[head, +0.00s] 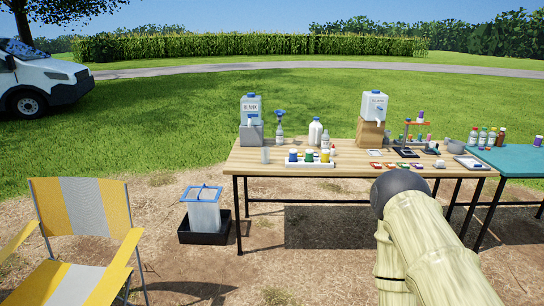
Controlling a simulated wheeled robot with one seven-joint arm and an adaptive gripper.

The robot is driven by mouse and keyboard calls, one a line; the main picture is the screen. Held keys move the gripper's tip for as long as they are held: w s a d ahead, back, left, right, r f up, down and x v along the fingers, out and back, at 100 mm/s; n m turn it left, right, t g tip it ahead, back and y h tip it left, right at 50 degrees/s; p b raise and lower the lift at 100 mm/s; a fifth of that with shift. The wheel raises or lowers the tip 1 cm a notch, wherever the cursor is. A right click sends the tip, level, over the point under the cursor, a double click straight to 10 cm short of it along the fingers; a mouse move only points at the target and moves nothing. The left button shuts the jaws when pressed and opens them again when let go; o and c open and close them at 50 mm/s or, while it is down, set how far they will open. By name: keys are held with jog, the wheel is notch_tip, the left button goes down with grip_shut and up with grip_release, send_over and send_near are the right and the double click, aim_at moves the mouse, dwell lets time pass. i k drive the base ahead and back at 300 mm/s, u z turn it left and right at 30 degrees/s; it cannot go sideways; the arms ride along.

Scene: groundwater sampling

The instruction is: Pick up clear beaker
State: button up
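A small clear beaker (265,156) stands near the front left of the wooden table (262,168). It looks upright and empty, but it is too small to tell for sure. My arm rises at the lower right, in front of the table's right half, well to the right of the beaker. My gripper is not visible in this view.
A white tray (310,165) with several coloured-lid jars is right of the beaker. Two water containers (251,107) (373,105) stand behind, with a white jug (315,131) between. A folding chair (85,220) and a bin in a black tray (193,238) stand on the ground left.

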aim_at(264, 151)
jog(key=i, duration=2.2)
jog(key=u, duration=2.95)
jog(key=i, duration=0.6)
jog(key=z, duration=2.95)
